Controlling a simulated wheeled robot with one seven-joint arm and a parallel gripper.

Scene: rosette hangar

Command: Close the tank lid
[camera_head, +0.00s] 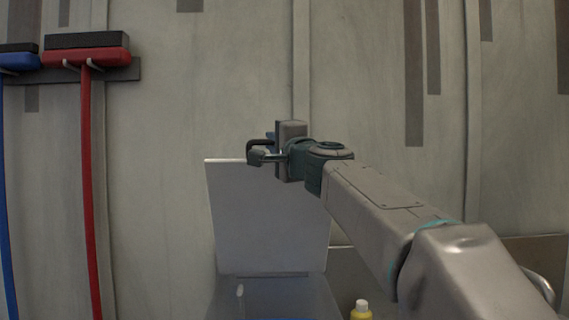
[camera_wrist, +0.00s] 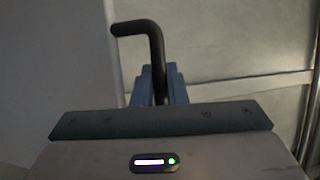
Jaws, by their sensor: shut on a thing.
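The tank lid (camera_head: 262,225) is a flat grey panel standing open, nearly upright, at the back of the tank (camera_head: 275,300). Only the upper part of the tank shows, at the bottom of the head view. My gripper (camera_head: 262,155) is at the lid's top edge, partly in front of it. In the wrist view, my blue fingers (camera_wrist: 160,88) are shut on a dark bent handle (camera_wrist: 138,27). The handle's hooked end sticks out past the fingertips, and its lower part is hidden between them. Where it joins the lid is not clear.
A red broom (camera_head: 88,180) and a blue broom (camera_head: 5,190) hang on the wall at the left. A yellow bottle with a white cap (camera_head: 361,314) stands at the bottom, right of the tank. A small pale upright piece (camera_head: 240,291) shows by the tank.

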